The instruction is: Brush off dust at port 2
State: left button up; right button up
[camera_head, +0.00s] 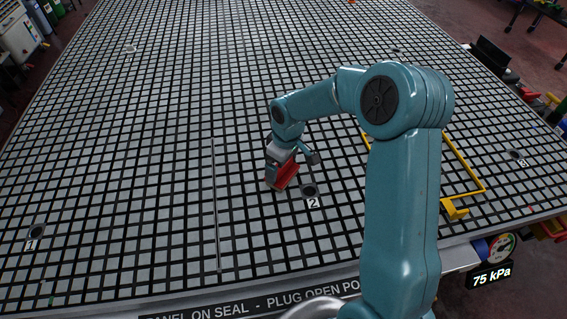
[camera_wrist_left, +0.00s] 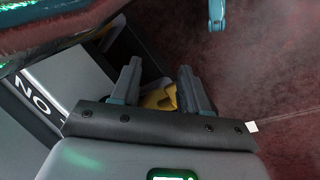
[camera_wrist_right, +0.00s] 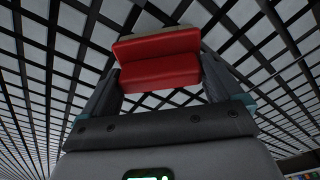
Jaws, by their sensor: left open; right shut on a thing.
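Port 2 (camera_head: 309,191) is a dark round hole in the grid table, with a white label "2" just below it. My right gripper (camera_head: 282,168) is shut on a red brush (camera_head: 283,175) just left of port 2, low over the table. The brush also shows in the right wrist view (camera_wrist_right: 160,68), red with a pale strip along its far edge; whether it touches the table I cannot tell. No dust is clear to see around the port. My left gripper (camera_wrist_left: 158,90) shows in the left wrist view, its fingers apart and empty, away from the table top.
The gridded table (camera_head: 120,200) is wide and mostly bare. Port 1 (camera_head: 37,232) is at the left and port 3 (camera_head: 516,155) at the right. A yellow frame (camera_head: 467,168) lies right of my right arm. A gauge (camera_head: 502,247) with a "75 kPa" display is at the front edge.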

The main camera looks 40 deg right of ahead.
jog(key=shift+w+a, duration=0.2)
jog(key=shift+a, duration=0.1)
jog(key=shift+w+a+r, duration=0.1)
jog(key=shift+a+r, duration=0.05)
jog(key=shift+r, duration=0.05)
jog(key=shift+w+r+p, duration=0.15)
jog(key=shift+r+p, duration=0.25)
jog(key=shift+r, duration=0.3)
jog(key=shift+s+r+p, duration=0.3)
jog(key=shift+r+p, duration=0.2)
jog(key=shift+r, duration=0.3)
jog(key=shift+w+r+p, duration=0.15)
jog(key=shift+r+p, duration=0.4)
jog(key=shift+r, duration=0.25)
notch_tip(320, 180, up, 2)
jog(key=shift+r+p, duration=0.2)
jog(key=shift+p, duration=0.55)
jog(key=shift+r, duration=0.25)
pick_arm(q)
jog(key=r, duration=0.4)
jog(key=shift+d+r, duration=0.4)
pick_arm(e)
jog(key=shift+r, duration=0.1)
pick_arm(q)
jog(key=shift+s, duration=0.1)
